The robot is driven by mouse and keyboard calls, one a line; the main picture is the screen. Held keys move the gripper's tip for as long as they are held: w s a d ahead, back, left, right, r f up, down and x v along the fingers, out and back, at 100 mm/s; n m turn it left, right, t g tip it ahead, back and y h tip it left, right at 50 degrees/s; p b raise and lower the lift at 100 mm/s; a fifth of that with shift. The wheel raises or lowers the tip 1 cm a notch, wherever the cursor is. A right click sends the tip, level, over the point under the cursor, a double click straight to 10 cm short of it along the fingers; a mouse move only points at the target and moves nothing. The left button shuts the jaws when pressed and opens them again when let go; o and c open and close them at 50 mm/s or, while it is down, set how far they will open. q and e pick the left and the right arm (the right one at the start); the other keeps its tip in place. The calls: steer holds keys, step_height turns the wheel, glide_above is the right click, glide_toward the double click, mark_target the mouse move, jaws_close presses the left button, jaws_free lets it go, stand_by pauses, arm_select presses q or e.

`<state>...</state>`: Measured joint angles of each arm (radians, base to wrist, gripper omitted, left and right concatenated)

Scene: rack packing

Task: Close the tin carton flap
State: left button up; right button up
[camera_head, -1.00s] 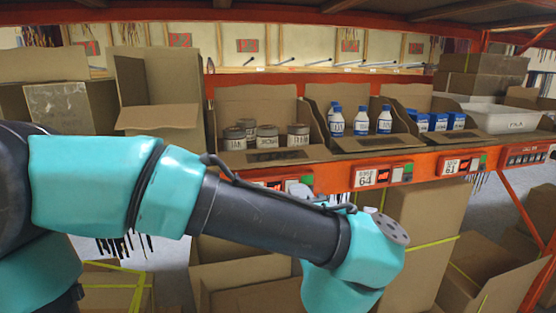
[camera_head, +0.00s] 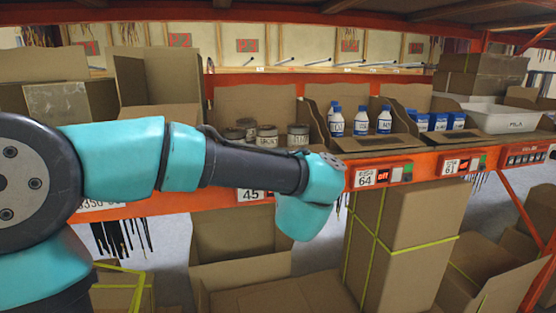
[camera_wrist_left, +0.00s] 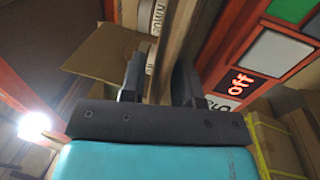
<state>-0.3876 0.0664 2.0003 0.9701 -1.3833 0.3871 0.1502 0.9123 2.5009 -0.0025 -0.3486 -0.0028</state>
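The tin carton (camera_head: 256,104) stands open on the orange shelf in the head view, its back panel upright behind several grey tins (camera_head: 267,132). My left forearm covers much of its front, so the front flap is mostly hidden. In the left wrist view, a tin (camera_wrist_left: 145,14) shows beyond a brown cardboard panel (camera_wrist_left: 103,48) at upper left. My left gripper (camera_wrist_left: 158,80) has its two dark fingers apart, with cardboard edges beyond and between them; I cannot tell whether they touch. The head view hides this gripper behind my wrist. My right gripper is in no view.
A carton of white-and-blue bottles (camera_head: 361,121) and one of blue boxes (camera_head: 437,121) stand to the right. The orange shelf rail (camera_head: 425,172) carries labels and lit switches. Cartons (camera_head: 407,225) stand below.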

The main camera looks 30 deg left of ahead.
arm_select(q)
steer(key=shift+w+a+r, duration=0.1)
steer(key=shift+w+a, duration=0.25)
jaws_close()
stand_by(0.4)
